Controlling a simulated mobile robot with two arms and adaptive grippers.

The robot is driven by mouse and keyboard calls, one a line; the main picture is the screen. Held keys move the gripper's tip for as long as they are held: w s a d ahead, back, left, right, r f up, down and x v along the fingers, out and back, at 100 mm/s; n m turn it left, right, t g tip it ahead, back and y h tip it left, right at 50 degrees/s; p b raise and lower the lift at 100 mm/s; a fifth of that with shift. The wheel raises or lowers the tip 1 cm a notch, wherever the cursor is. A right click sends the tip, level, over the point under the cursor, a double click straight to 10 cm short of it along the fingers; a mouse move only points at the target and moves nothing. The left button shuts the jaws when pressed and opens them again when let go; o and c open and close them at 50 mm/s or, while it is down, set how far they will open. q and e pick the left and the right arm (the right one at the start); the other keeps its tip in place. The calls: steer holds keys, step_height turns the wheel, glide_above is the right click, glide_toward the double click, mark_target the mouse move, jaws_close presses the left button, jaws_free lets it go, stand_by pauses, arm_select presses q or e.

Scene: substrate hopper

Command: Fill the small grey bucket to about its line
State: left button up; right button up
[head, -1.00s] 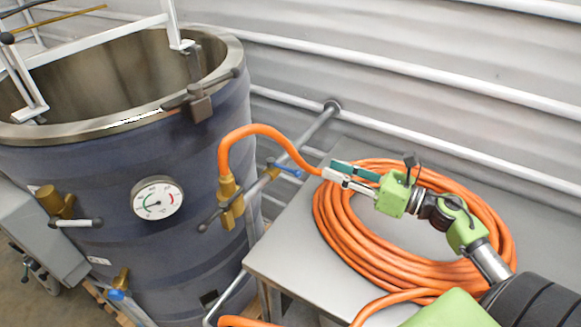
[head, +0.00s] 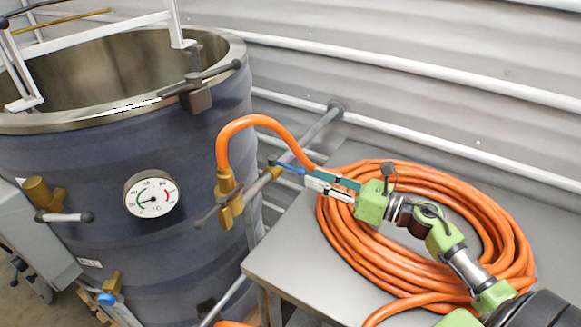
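My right gripper (head: 309,178) is at the free end of a small blue valve lever (head: 288,167) on the pipe beside the vat. Its fingertips are right at the lever's end; I cannot tell whether they touch it. An orange hose (head: 252,120) arches from a brass fitting (head: 229,200) on the vat and passes behind the gripper. The small grey bucket and its line are not in view. My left gripper is not in view.
A large steel vat (head: 115,235) with a round dial (head: 151,195) stands at the left. A coil of orange hose (head: 350,255) lies on a grey metal table (head: 278,255) under my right arm. White rails (head: 400,62) run along the corrugated wall behind.

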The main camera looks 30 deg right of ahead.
mark_target(290, 166)
steer(key=p+x, duration=0.1)
steer(key=x, duration=0.7)
steer(key=shift+w+a+p, duration=0.2)
steer(key=shift+w+p, duration=0.05)
steer(key=shift+p, duration=0.05)
jaws_close()
